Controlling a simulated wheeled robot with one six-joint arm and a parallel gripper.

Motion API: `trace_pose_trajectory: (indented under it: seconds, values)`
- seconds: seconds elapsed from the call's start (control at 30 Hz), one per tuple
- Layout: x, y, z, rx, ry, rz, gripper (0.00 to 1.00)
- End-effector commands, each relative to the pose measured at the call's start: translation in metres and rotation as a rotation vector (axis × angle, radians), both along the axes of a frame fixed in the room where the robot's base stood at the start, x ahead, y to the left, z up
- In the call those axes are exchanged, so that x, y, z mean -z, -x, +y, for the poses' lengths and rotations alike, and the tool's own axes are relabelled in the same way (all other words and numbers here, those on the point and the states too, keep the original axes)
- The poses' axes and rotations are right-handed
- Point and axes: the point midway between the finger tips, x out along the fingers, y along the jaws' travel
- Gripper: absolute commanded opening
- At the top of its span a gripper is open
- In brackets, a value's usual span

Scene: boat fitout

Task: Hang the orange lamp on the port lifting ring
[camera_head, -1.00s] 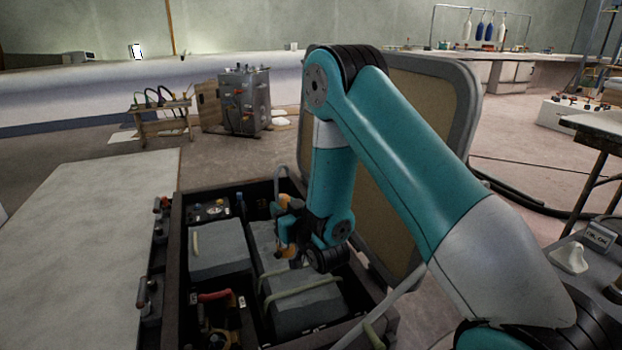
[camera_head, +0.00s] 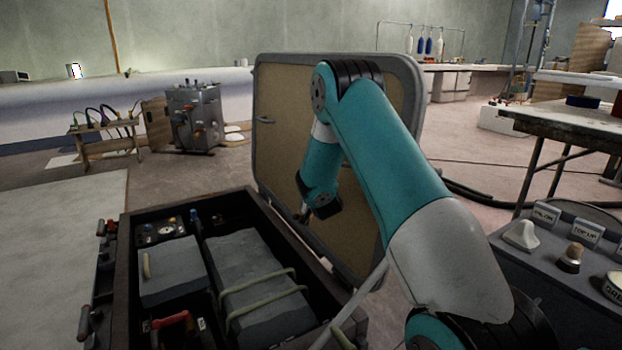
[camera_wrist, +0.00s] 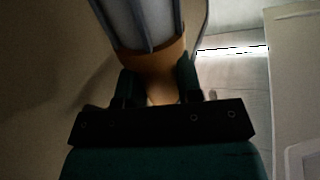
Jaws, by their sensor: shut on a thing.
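The orange lamp (camera_wrist: 165,62) is in my gripper (camera_wrist: 160,82) in the wrist view. I see its orange collar between the two dark fingers, and a pale ribbed body above it. Its far end is cut off by the top of the picture. In the head view my gripper and the lamp are mostly hidden behind my arm, in front of the open lid (camera_head: 280,95) of the dark box. I cannot make out the port lifting ring for sure in either view.
The open box (camera_head: 128,262) holds grey blocks (camera_head: 255,268) with pale straps and a red-handled part (camera_head: 172,321). A control panel (camera_head: 520,262) with knobs stands at the right. A table (camera_head: 575,122) is behind it. Pale floor lies left of the box.

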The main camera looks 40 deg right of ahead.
Motion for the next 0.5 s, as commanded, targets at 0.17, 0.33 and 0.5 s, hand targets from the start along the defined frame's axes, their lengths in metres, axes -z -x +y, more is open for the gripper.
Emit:
trace_pose_trajectory:
  seconds: [0.17,0.33,0.5]
  values:
    - [-0.002,0.004,-0.013,0.002,0.001,-0.001,0.0]
    - [0.001,0.006,-0.023,0.001,0.001,-0.001,0.0]
    - [0.004,0.009,-0.034,0.003,0.0,-0.002,0.0]
